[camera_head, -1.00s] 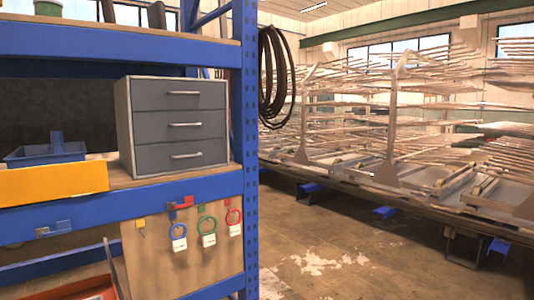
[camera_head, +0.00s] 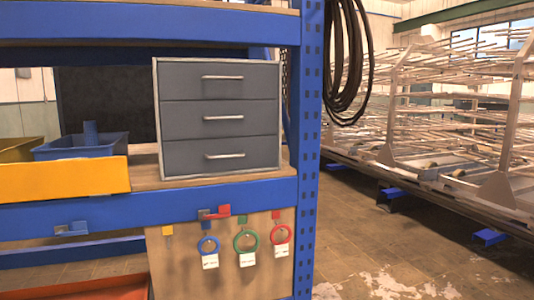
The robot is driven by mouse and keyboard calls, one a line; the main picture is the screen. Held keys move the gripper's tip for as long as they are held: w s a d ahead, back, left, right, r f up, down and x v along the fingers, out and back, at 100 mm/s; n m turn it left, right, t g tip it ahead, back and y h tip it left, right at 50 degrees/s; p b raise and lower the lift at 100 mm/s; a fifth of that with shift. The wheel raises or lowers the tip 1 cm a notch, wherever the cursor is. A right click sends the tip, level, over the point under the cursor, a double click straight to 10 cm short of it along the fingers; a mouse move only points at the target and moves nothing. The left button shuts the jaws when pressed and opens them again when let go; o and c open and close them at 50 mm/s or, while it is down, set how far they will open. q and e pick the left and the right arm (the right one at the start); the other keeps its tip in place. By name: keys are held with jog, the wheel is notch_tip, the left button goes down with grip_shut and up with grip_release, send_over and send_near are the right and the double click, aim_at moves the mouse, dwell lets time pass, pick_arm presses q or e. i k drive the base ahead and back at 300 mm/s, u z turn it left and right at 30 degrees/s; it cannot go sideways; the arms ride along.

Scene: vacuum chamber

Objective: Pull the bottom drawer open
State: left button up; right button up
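A small grey cabinet (camera_head: 156,110) with three stacked drawers stands on the wooden shelf of a blue rack. The bottom drawer (camera_head: 190,157) is shut, and its light bar handle (camera_head: 225,156) runs level across its front. The middle drawer (camera_head: 190,120) and the top drawer (camera_head: 185,82) are also shut, each with a similar handle. Neither of my grippers shows in the head view.
A yellow bin (camera_head: 65,180) and a blue tray (camera_head: 80,151) sit left of the cabinet. The blue shelf beam (camera_head: 120,204) runs below it, with rings and tags hanging under. A blue upright (camera_head: 309,150) stands just right. Cables (camera_head: 338,100) hang beyond it.

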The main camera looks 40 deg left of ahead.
aim_at(185, 157)
jog(key=u, duration=0.4)
jog(key=i, duration=1)
jog(key=u, duration=0.8)
